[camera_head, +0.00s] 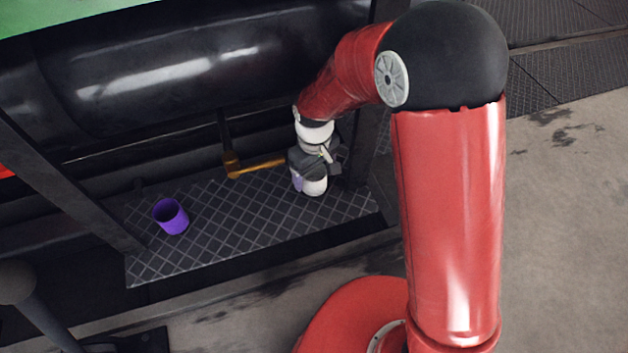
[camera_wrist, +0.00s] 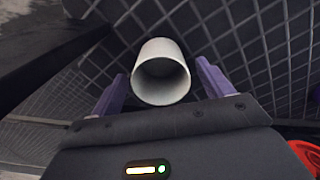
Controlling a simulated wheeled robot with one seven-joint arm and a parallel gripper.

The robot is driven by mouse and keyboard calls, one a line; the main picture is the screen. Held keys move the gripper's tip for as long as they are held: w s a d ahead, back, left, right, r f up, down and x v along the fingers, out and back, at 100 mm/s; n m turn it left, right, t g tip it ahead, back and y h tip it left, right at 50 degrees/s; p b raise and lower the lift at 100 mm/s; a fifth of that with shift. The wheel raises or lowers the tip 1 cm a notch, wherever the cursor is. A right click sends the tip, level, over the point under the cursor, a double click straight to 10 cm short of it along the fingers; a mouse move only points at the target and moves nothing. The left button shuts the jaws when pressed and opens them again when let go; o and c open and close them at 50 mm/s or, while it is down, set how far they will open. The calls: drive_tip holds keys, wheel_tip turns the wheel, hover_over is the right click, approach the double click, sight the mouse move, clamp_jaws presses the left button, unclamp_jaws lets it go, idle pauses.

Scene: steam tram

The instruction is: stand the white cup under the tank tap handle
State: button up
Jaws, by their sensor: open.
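The white cup (camera_wrist: 160,50) is between the two purple fingers of my gripper (camera_wrist: 160,75) in the wrist view, with its open mouth facing the camera and narrow gaps at its sides. My gripper is open. In the head view the white cup (camera_head: 317,187) shows partly below my gripper (camera_head: 305,184), over the right part of the tread-plate step; I cannot tell whether it rests on it. The brass tap handle (camera_head: 258,166) sticks out to the left of my gripper, from a tap (camera_head: 231,163) below the black tank.
A purple cup (camera_head: 171,217) stands on the left part of the tread-plate step (camera_head: 225,250). The black tank (camera_head: 190,75) lies above and behind. A dark slanted post (camera_head: 75,190) bounds the left side. The middle of the step is clear.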

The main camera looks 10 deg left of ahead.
sight(314, 179)
wheel_tip(314, 179, down, 3)
drive_tip(key=shift+r, duration=0.1)
drive_tip(key=c, duration=1.2)
